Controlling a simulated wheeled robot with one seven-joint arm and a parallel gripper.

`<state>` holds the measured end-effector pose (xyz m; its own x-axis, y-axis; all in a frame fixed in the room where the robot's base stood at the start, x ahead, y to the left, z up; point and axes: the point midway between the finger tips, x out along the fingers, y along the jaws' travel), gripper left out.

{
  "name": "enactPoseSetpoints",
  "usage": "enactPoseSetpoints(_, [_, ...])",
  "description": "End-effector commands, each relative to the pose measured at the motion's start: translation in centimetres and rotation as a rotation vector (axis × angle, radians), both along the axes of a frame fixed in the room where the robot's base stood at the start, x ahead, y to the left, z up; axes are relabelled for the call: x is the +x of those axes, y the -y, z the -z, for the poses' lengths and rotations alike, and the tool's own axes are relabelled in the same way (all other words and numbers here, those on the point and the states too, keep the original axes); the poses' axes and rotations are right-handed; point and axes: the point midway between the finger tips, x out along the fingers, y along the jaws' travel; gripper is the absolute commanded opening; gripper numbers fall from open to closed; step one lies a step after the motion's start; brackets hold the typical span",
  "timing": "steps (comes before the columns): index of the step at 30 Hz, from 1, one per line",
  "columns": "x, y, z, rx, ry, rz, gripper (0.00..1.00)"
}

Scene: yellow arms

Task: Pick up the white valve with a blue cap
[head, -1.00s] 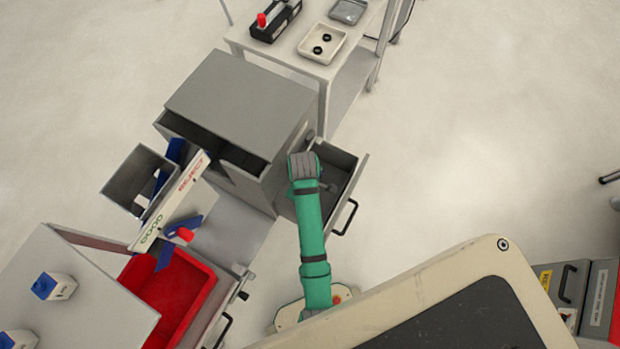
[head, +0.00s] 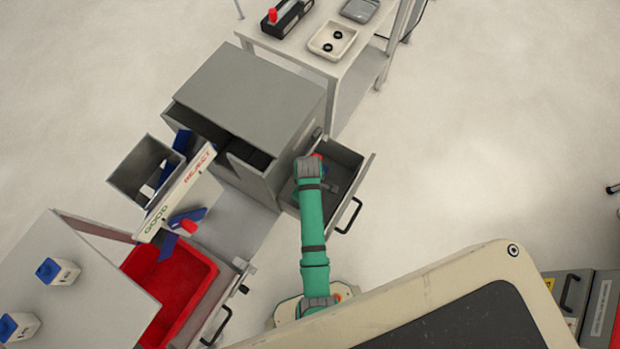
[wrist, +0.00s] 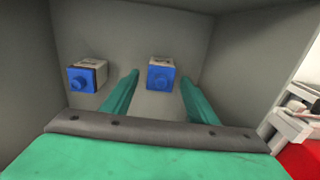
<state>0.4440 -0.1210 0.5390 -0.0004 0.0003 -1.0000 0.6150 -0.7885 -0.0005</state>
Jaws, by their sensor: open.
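In the wrist view a white valve with a blue cap (wrist: 160,73) lies ahead, between and beyond the tips of my open, empty gripper (wrist: 158,88). Its blue cap faces me. A second white valve with a blue cap (wrist: 87,75) lies to the left, outside the left finger. Both are inside a grey-walled space (wrist: 130,25). I cannot tell whether the fingers touch anything. In the head view two white valves with blue caps, one (head: 58,271) farther and one (head: 18,326) nearer, are at the lower left. My gripper's fingers cannot be made out there.
In the head view a grey cabinet (head: 250,95) has an open drawer (head: 340,165) beside the green arm's end. A red bin (head: 170,280) and a GOOD/REJECT sign (head: 180,190) are to the left. A white table (head: 345,68) holds a tray (head: 332,40).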

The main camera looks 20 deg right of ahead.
Motion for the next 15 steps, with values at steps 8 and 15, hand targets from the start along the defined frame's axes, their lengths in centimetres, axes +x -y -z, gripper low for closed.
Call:
enactPoseSetpoints(8, [0.0,0.0,1.37,-0.001,0.001,0.0,0.53])
enactPoseSetpoints(15, [0.0,0.0,1.34,-0.001,0.001,0.0,0.24])
